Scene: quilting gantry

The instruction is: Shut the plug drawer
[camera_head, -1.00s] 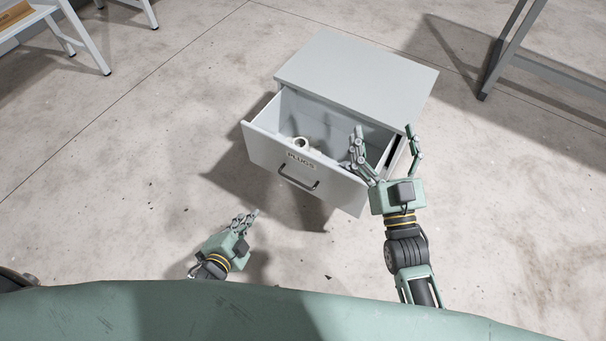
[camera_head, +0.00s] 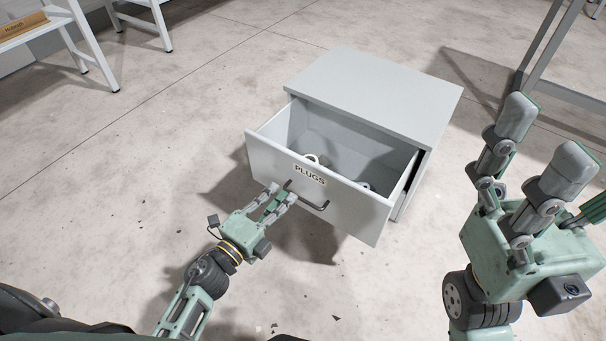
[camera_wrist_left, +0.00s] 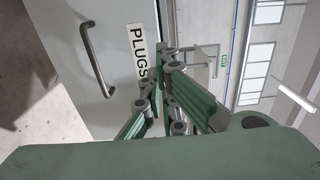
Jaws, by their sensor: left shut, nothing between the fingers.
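The plug drawer (camera_head: 345,208), with a "PLUGS" label (camera_head: 309,175) and a dark bar handle (camera_head: 318,203), stands pulled out of a grey cabinet (camera_head: 375,88). Pale parts (camera_head: 312,159) lie inside, mostly hidden by the drawer front. My left gripper (camera_head: 283,196) is shut and empty at the drawer front, by the left end of the handle; I cannot tell whether it touches. In the left wrist view the handle (camera_wrist_left: 96,60) is left of the fingers and the label (camera_wrist_left: 138,52) is just beyond them. My right gripper (camera_head: 545,137) is open and empty, raised right of the cabinet.
White-legged tables (camera_head: 92,45) stand at the back left. A grey metal frame (camera_head: 545,45) is at the back right, behind my right gripper. The concrete floor (camera_head: 130,150) left of the cabinet is clear.

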